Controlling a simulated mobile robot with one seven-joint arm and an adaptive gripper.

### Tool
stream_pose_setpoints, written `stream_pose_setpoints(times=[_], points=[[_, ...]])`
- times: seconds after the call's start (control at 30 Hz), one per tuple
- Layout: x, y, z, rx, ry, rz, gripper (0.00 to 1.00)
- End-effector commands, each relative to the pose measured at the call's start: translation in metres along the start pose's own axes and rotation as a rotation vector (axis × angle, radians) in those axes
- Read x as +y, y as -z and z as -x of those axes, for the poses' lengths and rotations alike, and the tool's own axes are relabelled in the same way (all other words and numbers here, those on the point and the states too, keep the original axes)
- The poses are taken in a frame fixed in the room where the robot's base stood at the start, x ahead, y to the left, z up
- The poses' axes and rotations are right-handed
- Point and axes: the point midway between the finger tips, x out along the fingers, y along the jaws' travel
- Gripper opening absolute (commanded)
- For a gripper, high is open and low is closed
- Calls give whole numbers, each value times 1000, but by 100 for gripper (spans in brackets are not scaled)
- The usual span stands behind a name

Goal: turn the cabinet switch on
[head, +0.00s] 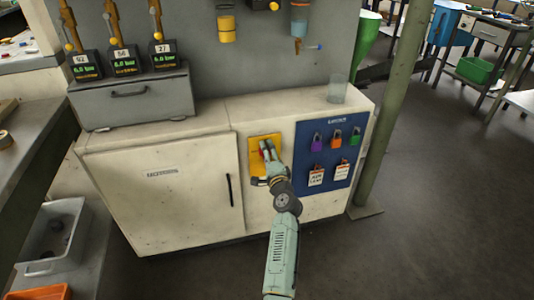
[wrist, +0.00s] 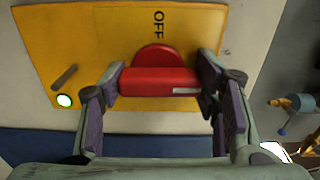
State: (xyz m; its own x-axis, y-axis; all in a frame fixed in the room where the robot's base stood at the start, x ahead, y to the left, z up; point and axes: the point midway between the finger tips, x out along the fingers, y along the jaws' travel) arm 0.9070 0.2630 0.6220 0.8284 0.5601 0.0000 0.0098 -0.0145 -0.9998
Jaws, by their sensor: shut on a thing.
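The cabinet switch is a red rotary knob (wrist: 158,56) with a thick bar handle, mounted on a yellow plate (wrist: 75,35). The plate also shows on the front of the white cabinet in the head view (head: 254,144). In the wrist view the word OFF is printed beside the knob, and a small round green-white lamp (wrist: 64,101) glows at a corner of the plate near a dark slanted bar. My gripper (wrist: 162,82) is shut on the red handle, one finger at each end. It covers most of the knob in the head view (head: 267,150).
Right of the plate is a blue lockout board (head: 329,180) with coloured padlocks and tags. A clear cup (head: 337,89) and a grey case (head: 130,98) stand on the cabinet top. A green post (head: 398,110) rises at the right. The floor on the right is open.

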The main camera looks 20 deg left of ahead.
Motion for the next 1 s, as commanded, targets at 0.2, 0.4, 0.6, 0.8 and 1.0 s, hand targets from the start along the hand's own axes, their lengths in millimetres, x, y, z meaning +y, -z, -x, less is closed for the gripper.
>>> stream_pose_setpoints(times=[0.2, 0.4, 0.6, 0.8, 1.0], points=[[0, 1, 0, 2, 1, -31, 28], [0, 1, 0, 2, 1, -35, 28], [0, 1, 0, 2, 1, -36, 57], [0, 1, 0, 1, 1, -34, 71], [0, 0, 0, 1, 0, -33, 77]])
